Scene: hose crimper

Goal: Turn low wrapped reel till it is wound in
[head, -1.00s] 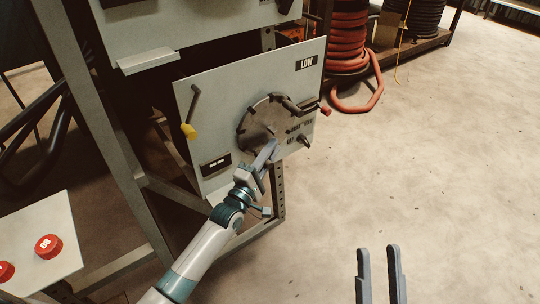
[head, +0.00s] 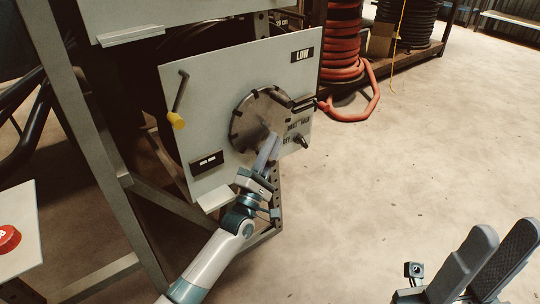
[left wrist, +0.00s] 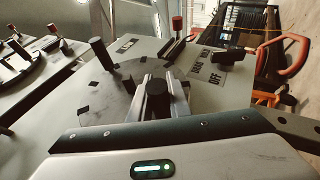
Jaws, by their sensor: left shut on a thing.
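The grey panel marked LOW (head: 302,55) carries a round grey disc (head: 255,105) with dark notches around its rim. My left gripper (head: 270,148) reaches up from below to the lower part of the disc. In the left wrist view its fingers (left wrist: 157,90) are shut around a black knob (left wrist: 157,104) on the disc (left wrist: 115,95). In the head view the fingers hide that knob. The reel behind the panel is mostly hidden. My right gripper (head: 490,255) is at the lower right, open and empty, away from the panel.
A small selector knob (head: 301,141) sits right of the disc. Red hose coils (head: 343,45) stand behind. The floor at right is clear.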

